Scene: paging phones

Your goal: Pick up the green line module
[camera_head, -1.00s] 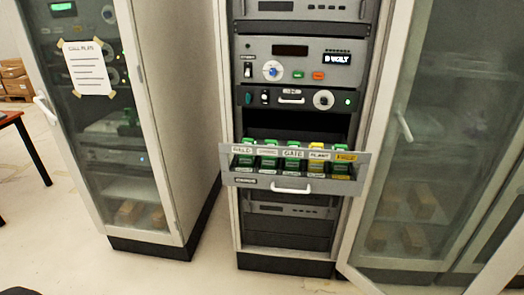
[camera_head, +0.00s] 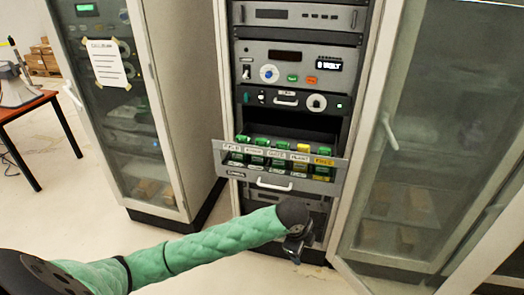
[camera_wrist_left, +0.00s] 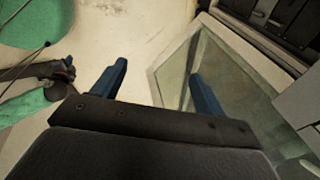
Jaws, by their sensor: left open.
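Several green line modules (camera_head: 259,143) stand in a row in the pulled-out drawer (camera_head: 222,174) of the middle rack, behind a labelled front; one module further right is yellow-topped (camera_head: 303,148). My left gripper (camera_head: 295,246) is in front of and below the drawer, at the end of my green-sleeved arm, apart from the modules. In the left wrist view my left gripper (camera_wrist_left: 155,85) shows two blue fingers spread apart with nothing between them.
The drawer handle (camera_head: 273,184) sticks out at the front. An open glass door (camera_head: 405,150) stands to the right of the rack. A closed cabinet (camera_head: 125,110) with a paper sheet stands to the left. A brown table (camera_head: 35,103) is at far left.

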